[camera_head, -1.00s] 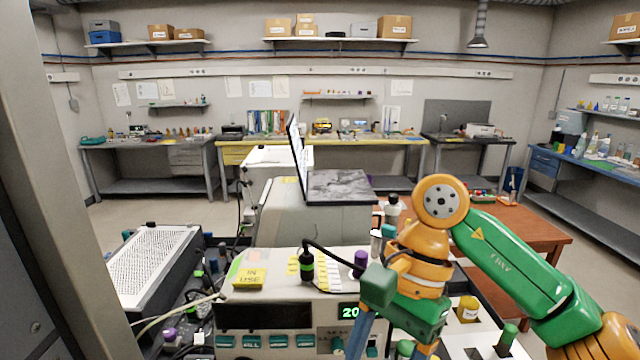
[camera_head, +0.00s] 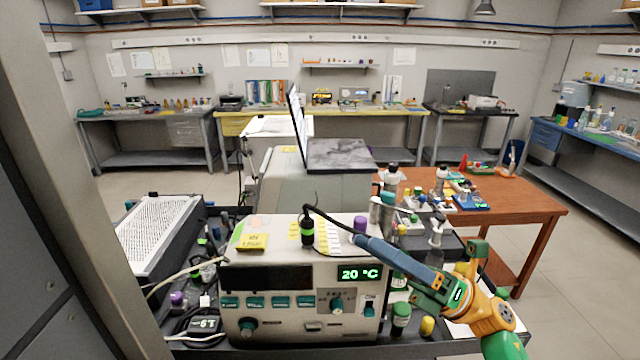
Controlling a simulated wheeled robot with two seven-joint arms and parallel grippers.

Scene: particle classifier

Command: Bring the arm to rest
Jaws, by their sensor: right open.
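My right gripper (camera_head: 375,246) is at the lower right in the head view, in front of the right side of the white instrument (camera_head: 270,340). Its blue-grey finger points up and left, close to the instrument's top right corner in the picture; I cannot tell whether it touches. It is open, and I see nothing held in it. The fingers overlap from this side. My orange and green right arm comes in from the bottom right, low in the picture. My left gripper is not in view.
The instrument's display reads 20 °C. A yellow note (camera_head: 253,242) and a black-green bottle (camera_head: 307,232) are on top. Several capped vials, including a green one (camera_head: 400,322), stand beside it under my arm. A wooden table (camera_head: 530,200) with small items is behind right.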

